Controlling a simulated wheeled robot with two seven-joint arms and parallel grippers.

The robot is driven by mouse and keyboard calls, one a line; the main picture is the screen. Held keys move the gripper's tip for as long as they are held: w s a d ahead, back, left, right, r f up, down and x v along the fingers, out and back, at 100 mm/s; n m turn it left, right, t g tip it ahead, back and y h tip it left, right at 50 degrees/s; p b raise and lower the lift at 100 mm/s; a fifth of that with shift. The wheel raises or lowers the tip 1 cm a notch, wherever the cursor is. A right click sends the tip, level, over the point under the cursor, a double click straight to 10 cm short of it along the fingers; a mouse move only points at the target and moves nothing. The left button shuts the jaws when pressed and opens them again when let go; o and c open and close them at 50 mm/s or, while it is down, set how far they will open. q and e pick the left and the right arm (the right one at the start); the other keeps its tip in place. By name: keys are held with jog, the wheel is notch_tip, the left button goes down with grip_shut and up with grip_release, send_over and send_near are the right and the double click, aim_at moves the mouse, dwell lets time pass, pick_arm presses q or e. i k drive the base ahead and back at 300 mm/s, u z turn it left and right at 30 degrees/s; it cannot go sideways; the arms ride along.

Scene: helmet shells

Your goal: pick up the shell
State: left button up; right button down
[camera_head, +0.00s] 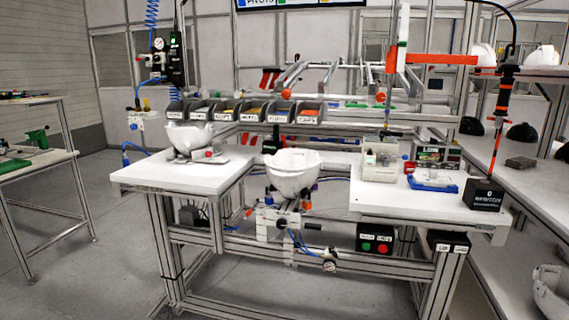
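A white helmet shell (292,172) sits bowl-like on a fixture at the middle of the workbench, in the gap between its left and right tops. A second white shell (188,136) rests on a stand on the left bench top (148,174). Another white shell (551,297) is at the lower right, cut off by the picture edge. Neither of my grippers shows in the head view.
Several labelled part bins (238,111) line the back of the bench. A blue tray (433,184) and a black box (484,194) stand on the right top. Shelves with white and black helmets (522,132) are at right. Open floor (75,255) lies left.

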aim_at(290, 171)
jog(key=u, duration=0.1)
jog(key=i, duration=1.95)
